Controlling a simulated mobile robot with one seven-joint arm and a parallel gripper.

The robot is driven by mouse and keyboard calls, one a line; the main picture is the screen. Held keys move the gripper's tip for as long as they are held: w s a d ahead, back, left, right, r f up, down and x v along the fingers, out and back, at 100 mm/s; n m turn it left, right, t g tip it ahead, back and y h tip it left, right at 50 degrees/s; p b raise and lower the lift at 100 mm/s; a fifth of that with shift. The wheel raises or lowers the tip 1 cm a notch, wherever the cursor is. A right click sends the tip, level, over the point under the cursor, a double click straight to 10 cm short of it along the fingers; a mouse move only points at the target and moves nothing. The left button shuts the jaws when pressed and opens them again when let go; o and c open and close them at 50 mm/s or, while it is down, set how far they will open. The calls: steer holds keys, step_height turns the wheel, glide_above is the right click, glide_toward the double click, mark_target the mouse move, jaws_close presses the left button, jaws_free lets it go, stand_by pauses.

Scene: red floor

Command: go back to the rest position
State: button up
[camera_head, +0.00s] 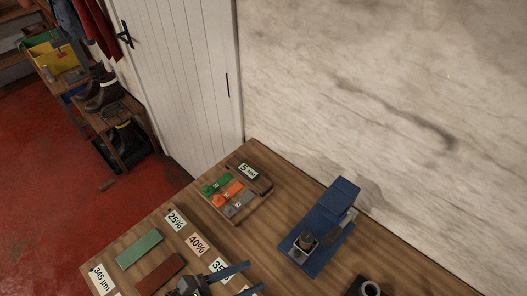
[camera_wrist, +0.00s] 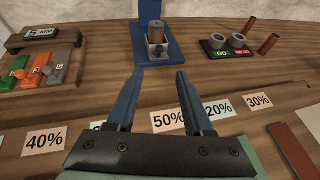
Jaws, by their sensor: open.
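My gripper (camera_wrist: 160,74) is open, with two blue fingers apart and nothing between them in the wrist view. In the head view my gripper (camera_head: 256,275) is at the bottom edge, above the wooden table (camera_head: 290,170), partly cut off by the frame. In the wrist view the fingers point toward a blue device (camera_wrist: 148,12), which holds a metal cylinder (camera_wrist: 156,34) in a small grey seat. The blue device (camera_head: 340,203) also shows right of my gripper in the head view. No contact between the fingers and any object shows.
A wooden tray (camera_head: 233,219) with green, orange and grey pieces and a "5 MM" sign stands near the wall. Percentage cards (camera_head: 197,244) and green (camera_head: 139,249) and brown plates lie left. A go/no-go block (camera_wrist: 229,53) and two copper cylinders (camera_wrist: 269,44) stand right.

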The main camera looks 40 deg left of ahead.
steer(key=shift+s+a+r, duration=0.1)
steer(key=shift+s+r, duration=0.15)
steer(key=shift+s, duration=0.3)
